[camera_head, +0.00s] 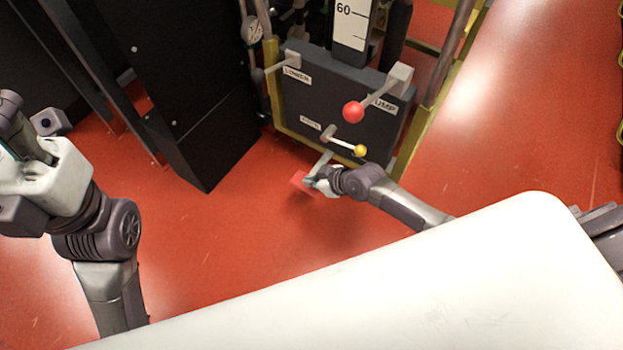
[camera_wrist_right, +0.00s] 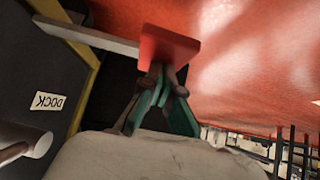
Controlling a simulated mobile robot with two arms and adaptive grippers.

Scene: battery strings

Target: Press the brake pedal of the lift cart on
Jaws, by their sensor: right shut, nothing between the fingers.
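The brake pedal of the lift cart is a red pad (camera_head: 299,180) on a grey bar, low at the cart's front near the red floor. The pad also shows in the right wrist view (camera_wrist_right: 172,44). My right gripper (camera_head: 311,183) is shut and empty, with its tips right at the pad. In the right wrist view its green-sided fingers (camera_wrist_right: 158,75) meet the pad's near edge; I cannot tell whether they press it. My left gripper (camera_head: 45,175) is at the far left, away from the cart; its fingers are not clear.
Above the pedal, the cart's dark panel (camera_head: 345,105) carries a red-knobbed lever (camera_head: 353,111) and a yellow-knobbed lever (camera_head: 360,151), close to my right wrist. A tall black cabinet (camera_head: 200,100) stands left of the cart. The red floor (camera_head: 230,230) in front is clear.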

